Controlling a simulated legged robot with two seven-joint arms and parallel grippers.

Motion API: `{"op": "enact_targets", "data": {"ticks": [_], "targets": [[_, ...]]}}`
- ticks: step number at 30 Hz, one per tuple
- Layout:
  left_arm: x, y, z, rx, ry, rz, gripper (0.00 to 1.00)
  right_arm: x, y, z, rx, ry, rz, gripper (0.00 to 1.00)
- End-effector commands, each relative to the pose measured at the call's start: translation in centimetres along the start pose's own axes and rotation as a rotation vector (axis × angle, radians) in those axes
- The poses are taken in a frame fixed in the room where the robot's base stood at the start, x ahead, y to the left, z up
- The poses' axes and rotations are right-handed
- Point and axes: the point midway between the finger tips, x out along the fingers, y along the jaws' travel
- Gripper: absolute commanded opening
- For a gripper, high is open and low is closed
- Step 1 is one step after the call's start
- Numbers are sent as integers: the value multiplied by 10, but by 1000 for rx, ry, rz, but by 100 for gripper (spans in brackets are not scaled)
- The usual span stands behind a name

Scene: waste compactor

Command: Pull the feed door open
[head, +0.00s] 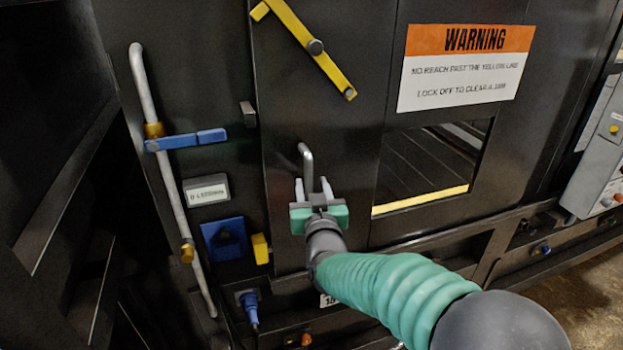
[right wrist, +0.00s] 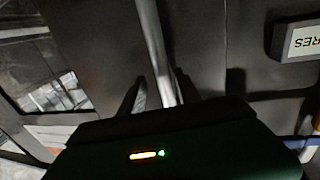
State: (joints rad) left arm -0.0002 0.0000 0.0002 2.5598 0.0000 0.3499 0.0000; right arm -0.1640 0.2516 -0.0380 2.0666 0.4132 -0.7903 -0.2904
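The feed door (head: 345,120) is a dark flat panel that looks closed against the machine front. Its grey bar handle (head: 306,160) stands upright on the lower part, with a bent top end. My right gripper (head: 313,188) is at the handle's lower part, its two pale fingers apart on either side of the bar. In the right wrist view the handle (right wrist: 153,40) runs down between the fingers (right wrist: 163,92), with a gap visible beside the bar. The gripper looks open around it. The handle's lower end is hidden by the gripper. My left gripper is out of view.
A yellow bar (head: 295,35) slants across the door's upper part on a pivot. A long grey rod (head: 165,150) with a blue lever (head: 185,140) stands left. A warning sign (head: 465,65) sits above a window opening (head: 435,160) with a yellow lower edge.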

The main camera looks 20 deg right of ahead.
Motion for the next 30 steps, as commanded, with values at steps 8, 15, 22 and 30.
{"op": "enact_targets", "data": {"ticks": [8, 15, 22, 30], "targets": [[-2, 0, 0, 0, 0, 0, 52, 7, -1, 1, 0, -1, -1, 40], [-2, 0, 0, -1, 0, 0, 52, 7, 0, 1, 1, -1, 0, 15], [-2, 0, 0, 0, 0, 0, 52, 7, -1, 2, 1, -2, -1, 0], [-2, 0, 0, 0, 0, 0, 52, 7, 0, 2, 1, -3, 1, 0]]}}
